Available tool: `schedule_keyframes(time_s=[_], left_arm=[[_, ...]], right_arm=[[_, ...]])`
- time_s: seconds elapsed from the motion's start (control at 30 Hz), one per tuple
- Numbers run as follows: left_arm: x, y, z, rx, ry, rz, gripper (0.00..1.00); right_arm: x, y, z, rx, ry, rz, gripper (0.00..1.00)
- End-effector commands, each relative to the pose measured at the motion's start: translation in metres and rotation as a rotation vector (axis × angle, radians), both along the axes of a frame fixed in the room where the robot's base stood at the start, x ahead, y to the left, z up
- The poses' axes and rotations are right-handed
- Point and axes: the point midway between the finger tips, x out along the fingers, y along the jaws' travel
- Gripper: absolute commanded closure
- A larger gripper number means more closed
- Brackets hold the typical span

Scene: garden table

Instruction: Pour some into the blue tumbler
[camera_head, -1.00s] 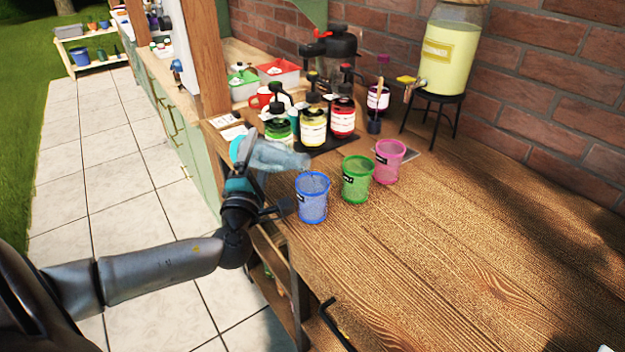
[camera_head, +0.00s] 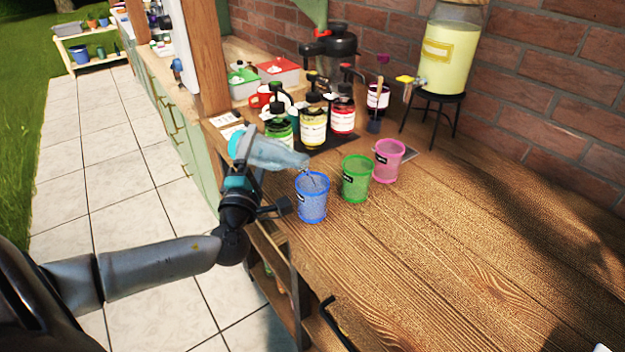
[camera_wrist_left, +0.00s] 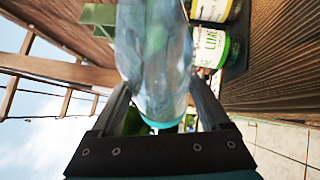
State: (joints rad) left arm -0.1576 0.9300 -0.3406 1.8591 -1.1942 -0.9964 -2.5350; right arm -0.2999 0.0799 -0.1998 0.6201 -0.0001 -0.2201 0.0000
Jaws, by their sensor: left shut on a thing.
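The blue tumbler (camera_head: 312,199) stands upright near the front left edge of the wooden counter, with a dark label on its side. A clear bottle (camera_head: 270,153) with a teal base is tilted, almost lying flat, its mouth above the tumbler's rim. A clear stream shows between the mouth and the tumbler. My left gripper (camera_head: 243,180) is shut on the bottle from the left. In the left wrist view the bottle (camera_wrist_left: 155,60) sits between the two fingers (camera_wrist_left: 160,110). How full the tumbler is cannot be told.
A green tumbler (camera_head: 356,180) and a pink tumbler (camera_head: 389,161) stand to the right of the blue one. Several pump bottles (camera_head: 313,125) stand behind on a dark mat. A yellow drink dispenser (camera_head: 447,55) stands at the back on a black stand.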

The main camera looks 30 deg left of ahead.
Motion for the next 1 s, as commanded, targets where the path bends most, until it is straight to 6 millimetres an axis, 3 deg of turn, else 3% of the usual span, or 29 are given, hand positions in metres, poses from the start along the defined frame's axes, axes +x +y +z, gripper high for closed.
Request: schedule_keyframes(time_s=[0.6, 0.8, 1.0], left_arm=[[0.0, 0.001, 0.009, 0.068, -0.002, 0.001, 1.0], [0.0, 0.005, -0.026, -0.164, -0.011, 0.001, 1.0], [0.0, 0.009, -0.026, -0.242, -0.013, 0.003, 1.0]], right_arm=[[0.0, 0.0, 0.007, 0.0, 0.0, 0.0, 1.0], [0.0, 0.0, -0.027, 0.001, 0.0, 0.0, 1.0], [0.0, 0.0, -0.027, 0.001, 0.001, 0.0, 1.0]])
